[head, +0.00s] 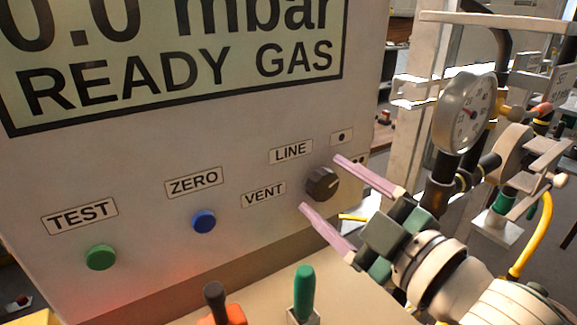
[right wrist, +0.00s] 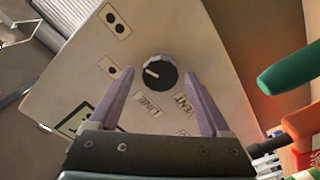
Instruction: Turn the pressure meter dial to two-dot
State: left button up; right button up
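The dial is a dark round knob (head: 322,184) on the grey front of the meter. In the right wrist view the knob (right wrist: 160,73) has a white pointer mark that points left, roughly toward the one-dot label (right wrist: 108,65). The two-dot label (right wrist: 116,20) lies further up; in the head view the two-dot label (head: 359,160) is partly behind a finger. The LINE label (head: 291,151) and VENT label (head: 263,194) are left of the knob. My right gripper (head: 320,183) is open, one fingertip on each side of the knob; contact cannot be told. My left gripper is not in view.
A green button (head: 101,257) and a blue button (head: 204,221) sit on the panel. A green-handled lever (head: 304,290) and an orange part with a dark handle (head: 215,296) stand below. A round gauge (head: 464,112) and a yellow hose (head: 535,235) are at the right.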

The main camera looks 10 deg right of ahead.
jog(key=v, duration=1)
jog(key=shift+w, duration=0.1)
dwell(0.4)
